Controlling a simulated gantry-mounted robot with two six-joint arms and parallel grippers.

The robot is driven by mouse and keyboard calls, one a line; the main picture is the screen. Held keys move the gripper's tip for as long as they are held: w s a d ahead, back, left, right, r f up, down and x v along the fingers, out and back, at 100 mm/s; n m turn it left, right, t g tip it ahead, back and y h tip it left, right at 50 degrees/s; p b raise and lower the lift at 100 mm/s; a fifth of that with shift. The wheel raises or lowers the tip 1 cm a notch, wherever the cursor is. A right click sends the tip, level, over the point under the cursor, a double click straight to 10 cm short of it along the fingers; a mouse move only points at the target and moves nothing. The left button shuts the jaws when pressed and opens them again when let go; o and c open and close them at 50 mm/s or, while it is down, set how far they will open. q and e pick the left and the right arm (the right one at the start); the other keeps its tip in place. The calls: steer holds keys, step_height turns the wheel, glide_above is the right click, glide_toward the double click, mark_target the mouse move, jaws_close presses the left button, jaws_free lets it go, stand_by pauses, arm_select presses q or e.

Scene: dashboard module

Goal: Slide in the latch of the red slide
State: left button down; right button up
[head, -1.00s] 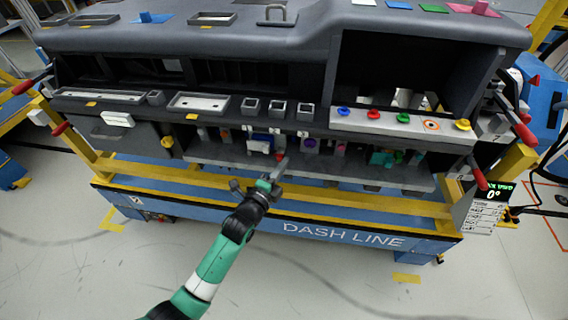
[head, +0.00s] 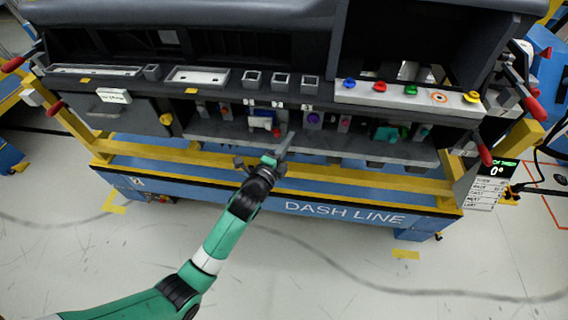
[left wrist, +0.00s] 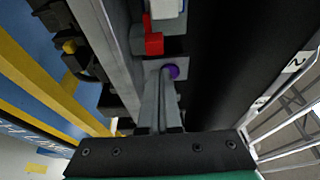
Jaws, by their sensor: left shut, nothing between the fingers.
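The red piece (head: 276,132) is small and sits low on the shelf under the dash, at the foot of a white and blue block (head: 262,119). It shows as a red block (left wrist: 154,43) in the left wrist view, beyond my fingertips. My left gripper (head: 289,137) is shut and empty, its fingers pointing up toward the shelf just right of the red piece. In the left wrist view the shut fingers (left wrist: 163,80) end close to a purple knob (left wrist: 171,71); I cannot tell whether they touch it. My right gripper is out of view.
A purple round part (head: 313,118) and a green part (head: 386,133) stand farther right in the recess. The dark dash ledge (head: 225,110) overhangs the shelf. A yellow rail (head: 340,180) runs below. The floor in front is clear.

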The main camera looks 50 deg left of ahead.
arm_select(q)
steer(key=d+p+v, duration=0.1)
steer(key=p+v, duration=0.2)
steer(key=v, duration=0.6)
steer(key=shift+d+p, duration=0.25)
steer(key=shift+p, duration=0.1)
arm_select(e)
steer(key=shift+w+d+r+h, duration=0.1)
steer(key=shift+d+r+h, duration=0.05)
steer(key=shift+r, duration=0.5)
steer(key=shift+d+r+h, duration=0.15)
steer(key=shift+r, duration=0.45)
